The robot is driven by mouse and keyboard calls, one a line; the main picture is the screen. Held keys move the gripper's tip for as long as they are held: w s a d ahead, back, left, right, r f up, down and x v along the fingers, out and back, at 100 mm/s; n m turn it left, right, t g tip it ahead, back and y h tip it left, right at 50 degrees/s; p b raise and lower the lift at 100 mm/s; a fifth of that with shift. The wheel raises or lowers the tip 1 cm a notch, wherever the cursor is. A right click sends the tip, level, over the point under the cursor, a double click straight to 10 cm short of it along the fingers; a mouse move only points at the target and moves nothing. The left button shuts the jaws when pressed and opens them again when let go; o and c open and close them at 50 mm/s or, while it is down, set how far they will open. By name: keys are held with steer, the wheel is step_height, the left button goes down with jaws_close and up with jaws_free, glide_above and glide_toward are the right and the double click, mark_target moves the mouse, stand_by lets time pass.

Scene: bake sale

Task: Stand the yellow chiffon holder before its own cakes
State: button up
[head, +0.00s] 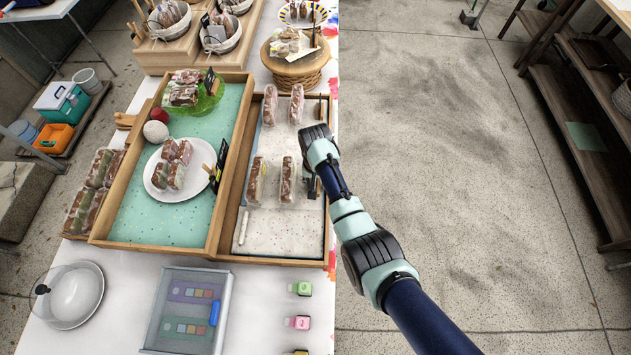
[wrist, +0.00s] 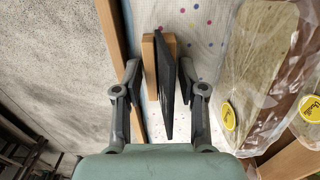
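A small wooden holder with a black card (wrist: 147,65) stands between the fingers of my gripper (wrist: 162,78) in the wrist view. The card is seen nearly edge-on, so its marking is hidden. The fingers lie close on both sides; I cannot tell whether they touch it. In the head view my gripper (head: 314,178) is low over the right part of the speckled tray, right of the near pair of wrapped cakes (head: 287,178). Cakes with yellow labels (wrist: 229,115) lie on the right in the wrist view. Another pair of cakes (head: 270,105) lies farther back.
Another wooden holder (head: 318,108) is at the tray's back right. A pale stick (head: 243,228) lies at the tray's near left. The tray's wooden rim (head: 285,262) borders it, and its near floor is mostly clear. A green-floored tray (head: 145,240) adjoins on the left.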

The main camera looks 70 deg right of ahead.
step_height(320, 180, up, 12)
steer(key=p, duration=0.3)
steer(key=shift+r+p, duration=0.2)
steer(key=shift+p, duration=0.15)
steer(key=w+a+n, duration=0.1)
steer(key=w+a, duration=0.1)
steer(key=w+a+r+n+t+h, duration=0.1)
steer(key=w+a, duration=0.2)
steer(key=w+a+r+n+t, duration=0.1)
steer(key=w+a, duration=0.1)
steer(key=shift+w+a+r+h, duration=0.1)
steer(key=shift+w+a+h, duration=0.1)
steer(key=shift+h, duration=0.2)
steer(key=w+a+r+n+t, duration=0.35)
steer(key=a+r, duration=0.25)
steer(key=a, duration=0.6)
steer(key=w+a+r+n+t, duration=0.2)
steer(key=a+r+n+t, duration=0.25)
steer(key=a, duration=0.75)
steer(key=s+a+r+n+t+y, duration=0.1)
steer(key=s+a+r+n+t, duration=0.1)
steer(key=s+a+r, duration=0.3)
steer(key=a+r+n, duration=0.1)
steer(key=a+r, duration=0.2)
steer(key=a, duration=0.1)
steer(key=shift+a+r+t+y, duration=0.35)
steer(key=shift+t+y, duration=0.05)
